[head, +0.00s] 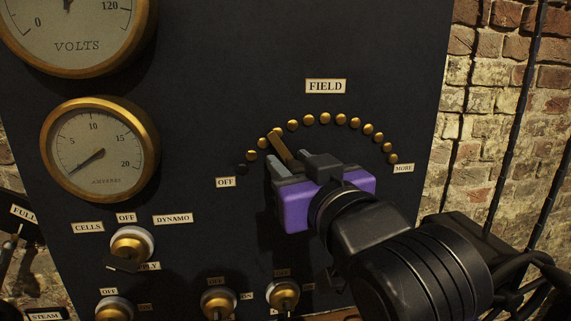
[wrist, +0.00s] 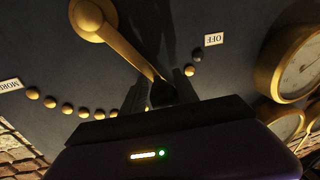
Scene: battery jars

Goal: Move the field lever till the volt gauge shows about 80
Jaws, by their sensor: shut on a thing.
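The volt gauge (head: 75,22) is at the top left of the head view, cut by the frame's top edge. Its 0 and 120 marks show, but its needle does not. The brass field lever (head: 279,147) points up and left toward the studs near the OFF end of the arc. In the wrist view the lever (wrist: 130,50) runs from its round pivot to a dark knob between my fingers. My gripper (wrist: 160,92) is shut on that knob. In the head view my gripper (head: 296,163) hides the lever's lower part and pivot.
An arc of brass studs (head: 325,118) runs from the OFF label (head: 226,182) to the MORE label (head: 403,168). The ampere gauge (head: 98,150) is at left. Brass switches (head: 132,244) sit low on the dark panel. A brick wall (head: 500,90) is at right.

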